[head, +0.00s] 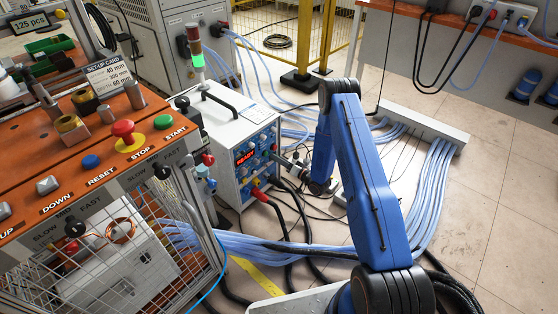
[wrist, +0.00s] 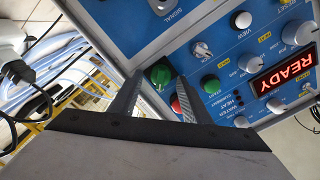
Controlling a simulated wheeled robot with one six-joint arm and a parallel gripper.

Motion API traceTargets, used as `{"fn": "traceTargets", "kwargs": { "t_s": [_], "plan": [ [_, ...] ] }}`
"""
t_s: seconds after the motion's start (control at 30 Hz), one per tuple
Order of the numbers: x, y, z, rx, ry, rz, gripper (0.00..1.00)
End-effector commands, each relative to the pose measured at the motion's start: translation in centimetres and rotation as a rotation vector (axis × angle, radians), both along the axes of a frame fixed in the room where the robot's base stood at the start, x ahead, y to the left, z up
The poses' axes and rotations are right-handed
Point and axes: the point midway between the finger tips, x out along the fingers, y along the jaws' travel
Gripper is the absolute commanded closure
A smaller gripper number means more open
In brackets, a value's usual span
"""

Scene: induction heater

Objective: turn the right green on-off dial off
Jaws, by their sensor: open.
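The white induction heater box (head: 222,122) stands on the floor in the head view. Its blue front panel (head: 244,168) faces my arm and has a lit red display. In the wrist view the panel appears turned around, with the READY display (wrist: 284,75) at right. A green dial (wrist: 160,75) sits at the panel's edge. My gripper (wrist: 159,80) is open, with one finger on either side of the dial in the picture. I cannot tell whether the fingers touch it. In the head view my gripper (head: 287,163) is close to the panel's right side.
White knobs surround the display. Blue and black cables (head: 290,243) cover the floor. An orange-topped workbench (head: 75,140) with a wire cage stands at left.

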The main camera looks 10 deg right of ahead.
Motion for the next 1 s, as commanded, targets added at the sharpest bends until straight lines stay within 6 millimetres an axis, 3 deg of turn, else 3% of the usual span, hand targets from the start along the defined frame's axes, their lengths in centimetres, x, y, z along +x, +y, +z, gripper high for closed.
{"fn": "traceTargets", "kwargs": {
  "t_s": [0.1, 0.27, 0.3, 0.67, 1.0],
  "plan": [
    [-0.01, 0.00, -0.01, 0.000, 0.000, 0.000, 0.57],
    [-0.02, -0.01, -0.01, 0.000, 0.000, 0.000, 0.95],
    [-0.02, -0.01, -0.01, 0.000, 0.000, 0.000, 0.96],
    [-0.05, 0.00, 0.01, -0.043, -0.031, 0.000, 0.96],
    [-0.13, 0.08, 0.08, -0.241, -0.174, -0.001, 0.96]
  ]
}}
